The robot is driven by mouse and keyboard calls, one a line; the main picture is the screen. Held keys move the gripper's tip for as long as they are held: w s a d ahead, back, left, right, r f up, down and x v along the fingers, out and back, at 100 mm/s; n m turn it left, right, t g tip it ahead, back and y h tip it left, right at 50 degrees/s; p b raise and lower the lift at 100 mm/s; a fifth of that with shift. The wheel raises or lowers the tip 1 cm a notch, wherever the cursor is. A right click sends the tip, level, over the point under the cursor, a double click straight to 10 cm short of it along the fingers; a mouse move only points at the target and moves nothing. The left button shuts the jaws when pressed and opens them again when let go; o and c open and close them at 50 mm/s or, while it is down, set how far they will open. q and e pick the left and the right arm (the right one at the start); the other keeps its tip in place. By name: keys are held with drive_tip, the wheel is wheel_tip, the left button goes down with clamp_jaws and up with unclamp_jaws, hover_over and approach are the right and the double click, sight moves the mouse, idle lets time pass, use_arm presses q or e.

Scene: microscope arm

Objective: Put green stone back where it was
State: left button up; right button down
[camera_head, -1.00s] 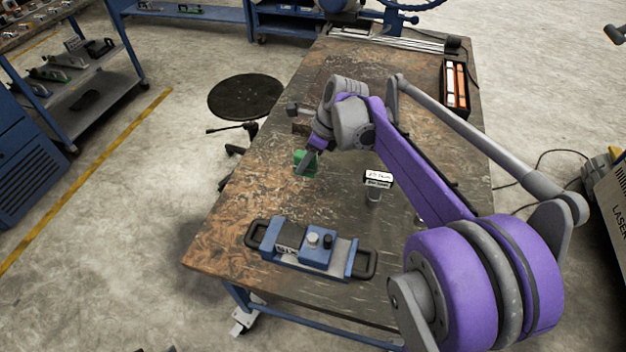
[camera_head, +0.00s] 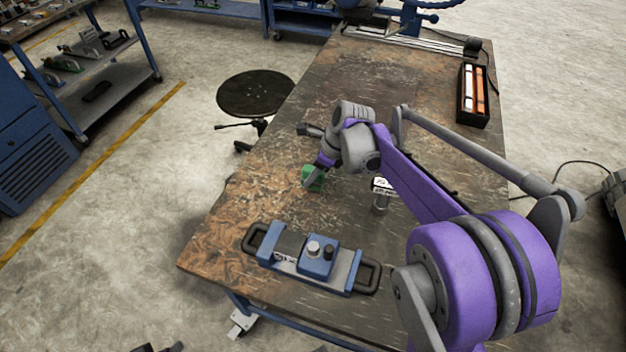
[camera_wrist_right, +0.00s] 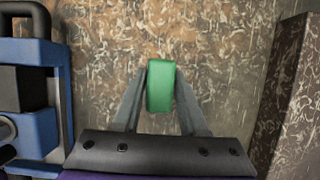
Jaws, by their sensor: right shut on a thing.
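The green stone (camera_head: 313,177) is a small green block above or on the worn tabletop (camera_head: 240,205); I cannot tell if it touches the top. My right gripper (camera_head: 316,180) points down at it and is shut on it. In the right wrist view the stone (camera_wrist_right: 160,87) sits upright between the two grey fingers of the gripper (camera_wrist_right: 160,80), with brown tabletop behind it. In the head view the fingers and wrist partly hide the stone. My left gripper is not in view.
A blue device with black handles (camera_head: 316,258) lies near the front edge; it also shows at left in the right wrist view (camera_wrist_right: 38,130). A brown block (camera_wrist_right: 295,100) stands at right there. A small labelled stand (camera_head: 381,200) is right of the stone. A black tray (camera_head: 474,116) is farther back.

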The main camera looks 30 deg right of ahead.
drive_tip(key=shift+f, duration=1.3)
drive_tip(key=shift+f, duration=0.15)
drive_tip(key=shift+c, duration=2.2)
unclamp_jaws()
drive_tip(key=shift+r, duration=0.3)
drive_tip(key=p+v, duration=0.1)
drive_tip(key=v, duration=1)
drive_tip(key=shift+s+r, duration=0.15)
drive_tip(key=shift+r, duration=0.15)
drive_tip(key=shift+d, duration=0.1)
